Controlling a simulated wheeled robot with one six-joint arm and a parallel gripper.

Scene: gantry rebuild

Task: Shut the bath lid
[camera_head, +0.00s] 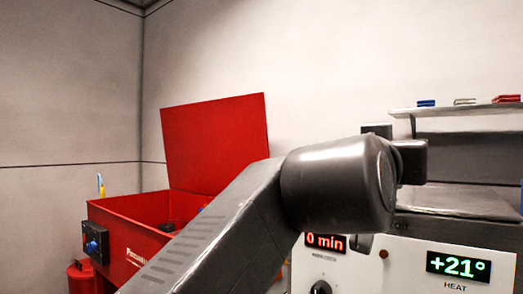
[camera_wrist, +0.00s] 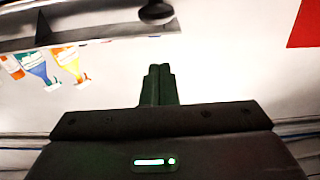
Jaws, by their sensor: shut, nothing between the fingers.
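The red bath (camera_head: 130,215) stands at the left in the head view. Its red lid (camera_head: 215,140) is raised, standing almost upright at the back of the bath. In the wrist view my gripper (camera_wrist: 160,70) points ahead with its two dark fingers together and nothing between them. A red flat piece, which looks like the lid (camera_wrist: 306,25), shows at that view's top right corner, apart from the fingers. My arm crosses the head view and hides the right part of the bath. I cannot make out the fingers there.
A white heating unit (camera_head: 455,250) with "0 min" and "+21°" displays stands at the right. A shelf (camera_head: 450,110) above it holds small blue and red items. A red canister (camera_head: 80,275) stands at lower left. Coloured bottles (camera_wrist: 67,62) show in the wrist view.

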